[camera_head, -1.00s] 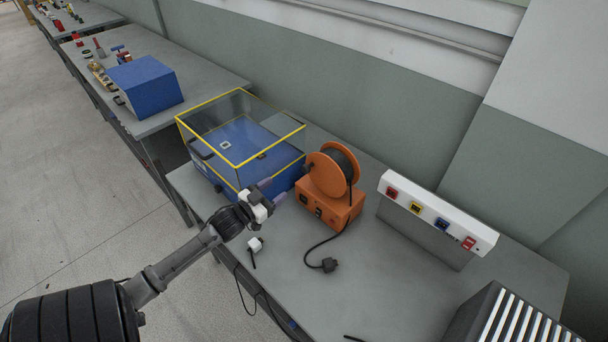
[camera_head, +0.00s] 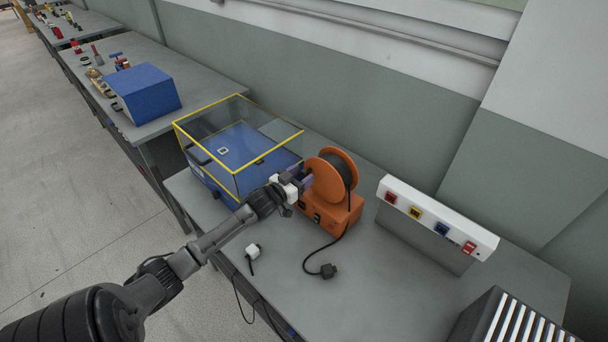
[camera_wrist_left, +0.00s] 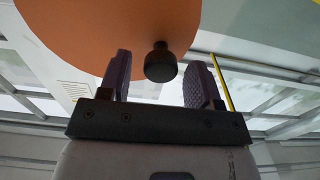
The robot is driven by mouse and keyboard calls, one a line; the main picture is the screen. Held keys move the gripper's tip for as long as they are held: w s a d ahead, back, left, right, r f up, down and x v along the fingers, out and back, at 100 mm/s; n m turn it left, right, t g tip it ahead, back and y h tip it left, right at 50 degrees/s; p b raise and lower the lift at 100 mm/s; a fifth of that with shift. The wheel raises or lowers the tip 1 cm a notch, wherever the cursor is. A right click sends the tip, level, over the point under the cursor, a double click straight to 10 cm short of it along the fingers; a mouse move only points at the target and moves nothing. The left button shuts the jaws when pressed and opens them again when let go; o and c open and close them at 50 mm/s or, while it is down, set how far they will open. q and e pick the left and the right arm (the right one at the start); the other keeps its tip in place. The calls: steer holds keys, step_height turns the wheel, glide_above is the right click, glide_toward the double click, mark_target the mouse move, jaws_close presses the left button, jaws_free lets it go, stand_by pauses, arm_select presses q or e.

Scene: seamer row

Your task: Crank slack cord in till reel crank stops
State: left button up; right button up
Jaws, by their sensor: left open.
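The orange cord reel (camera_head: 327,182) stands on the grey bench, with dark cord wound on its drum. My left gripper (camera_head: 304,178) is at the left face of the reel. In the left wrist view the black crank knob (camera_wrist_left: 160,62) sits between the two open purple fingers of my left gripper (camera_wrist_left: 158,80), in front of the orange reel disc (camera_wrist_left: 105,30). There is space on both sides of the knob. In the head view the gripper hides the knob. My right gripper is not in view.
A blue machine with a clear yellow-edged cover (camera_head: 238,150) stands close to the left of the reel. A white socket strip (camera_head: 437,216) stands to the right. A slatted dark box (camera_head: 500,325) is at the front right. A small white plug (camera_head: 253,249) lies near the front edge.

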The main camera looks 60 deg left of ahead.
arm_select(q)
steer(key=shift+w+a, duration=0.15)
steer(key=shift+w, duration=0.5)
steer(key=shift+c, duration=0.3)
jaws_close()
